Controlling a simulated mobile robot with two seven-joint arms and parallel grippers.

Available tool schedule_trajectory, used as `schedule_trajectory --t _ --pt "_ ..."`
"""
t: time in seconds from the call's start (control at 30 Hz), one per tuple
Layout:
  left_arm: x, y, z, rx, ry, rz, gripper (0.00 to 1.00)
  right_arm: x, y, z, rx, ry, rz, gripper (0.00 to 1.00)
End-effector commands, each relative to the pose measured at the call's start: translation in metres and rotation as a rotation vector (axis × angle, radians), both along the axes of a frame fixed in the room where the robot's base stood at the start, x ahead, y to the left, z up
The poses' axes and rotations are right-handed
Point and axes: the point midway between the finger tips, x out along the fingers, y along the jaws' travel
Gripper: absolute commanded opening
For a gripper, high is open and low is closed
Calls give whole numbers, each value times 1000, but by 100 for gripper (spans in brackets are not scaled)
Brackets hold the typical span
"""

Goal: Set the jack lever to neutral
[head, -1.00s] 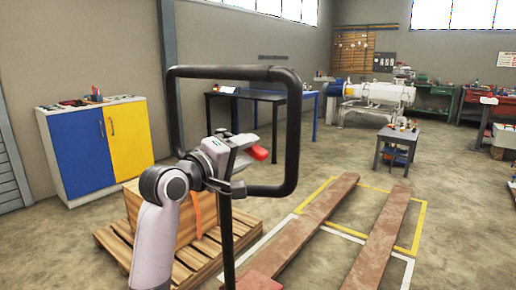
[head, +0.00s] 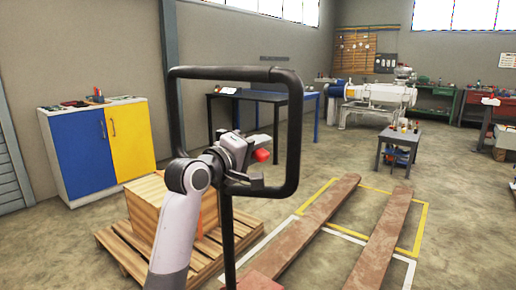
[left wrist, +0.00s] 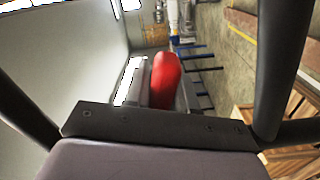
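The jack's black loop handle (head: 294,130) stands upright in the middle of the head view, on a thin black post (head: 228,240). The red jack lever (head: 262,155) shows inside the loop. It also shows large in the left wrist view (left wrist: 166,82), pointing away from the camera. My left gripper (head: 257,147) is inside the loop, right at the lever, with a grey finger just above it. It partly hides the lever's base. Whether the fingers touch or grip the lever, I cannot tell. My right gripper is not in view.
The jack's reddish forks (head: 380,245) lie on the floor by a yellow and white marked outline. A wooden crate (head: 150,215) on a pallet (head: 120,250) stands at the left. A blue and yellow cabinet (head: 80,155) stands behind. A small table (head: 400,140) stands farther back.

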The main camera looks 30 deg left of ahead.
Motion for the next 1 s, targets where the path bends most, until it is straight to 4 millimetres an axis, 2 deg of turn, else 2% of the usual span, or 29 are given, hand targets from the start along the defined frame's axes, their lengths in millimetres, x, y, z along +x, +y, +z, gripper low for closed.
schedule_trajectory --t 0.13,0.33,0.7,1.0 --pt "0 -1 4 -20 3 -2 0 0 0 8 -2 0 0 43" --pt "0 -1 15 -101 10 0 0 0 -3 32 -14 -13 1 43" --pt "0 0 29 -260 23 1 0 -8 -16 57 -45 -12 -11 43" --pt "0 0 29 -315 25 1 0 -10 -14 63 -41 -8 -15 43"
